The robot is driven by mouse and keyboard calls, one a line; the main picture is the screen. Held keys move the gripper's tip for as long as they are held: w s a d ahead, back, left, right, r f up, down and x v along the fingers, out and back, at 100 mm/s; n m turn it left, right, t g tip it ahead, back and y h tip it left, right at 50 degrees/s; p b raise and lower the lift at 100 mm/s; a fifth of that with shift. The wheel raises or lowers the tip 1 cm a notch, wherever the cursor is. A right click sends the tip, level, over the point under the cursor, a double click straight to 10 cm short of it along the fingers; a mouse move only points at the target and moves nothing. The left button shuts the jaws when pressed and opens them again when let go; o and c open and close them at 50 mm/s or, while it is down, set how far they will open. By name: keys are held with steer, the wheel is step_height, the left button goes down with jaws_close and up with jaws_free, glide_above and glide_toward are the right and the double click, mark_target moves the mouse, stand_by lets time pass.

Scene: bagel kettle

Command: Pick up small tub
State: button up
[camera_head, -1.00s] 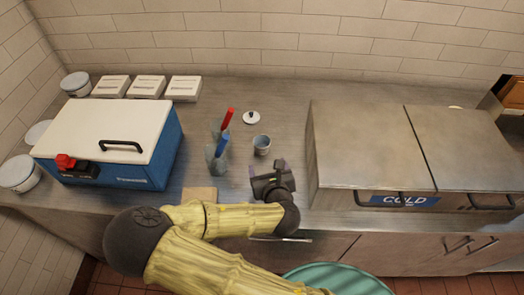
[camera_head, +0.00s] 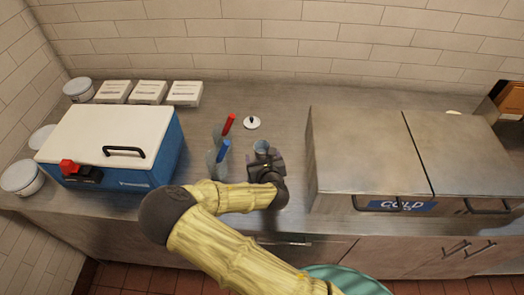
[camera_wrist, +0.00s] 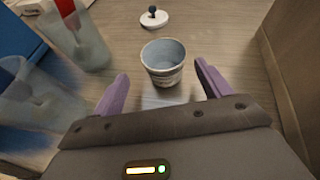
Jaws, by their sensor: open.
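The small tub (camera_wrist: 163,68) is a little open cup, white outside with a grey-blue inside. It stands upright on the steel counter. In the head view the tub (camera_head: 261,146) is just beyond my gripper (camera_head: 264,160), which partly hides it. In the wrist view my gripper (camera_wrist: 160,92) is open, with one purple finger to each side and slightly short of the tub. The fingers do not visibly touch it. A small white lid with a dark knob (camera_wrist: 154,17) lies behind the tub; it also shows in the head view (camera_head: 252,122).
A steel cold unit (camera_head: 370,150) bounds the right. A blue-and-white cooler box (camera_head: 115,145) is farther left. White boxes (camera_head: 148,92) and round tubs (camera_head: 22,177) sit around it.

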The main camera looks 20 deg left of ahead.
mark_target(264, 153)
steer(key=shift+w, duration=0.35)
steer(key=shift+d+p+x, duration=0.2)
steer(key=shift+p+x, duration=0.85)
steer(key=shift+x, duration=1.3)
steer(key=shift+w+f, duration=0.1)
steer(key=c, duration=1)
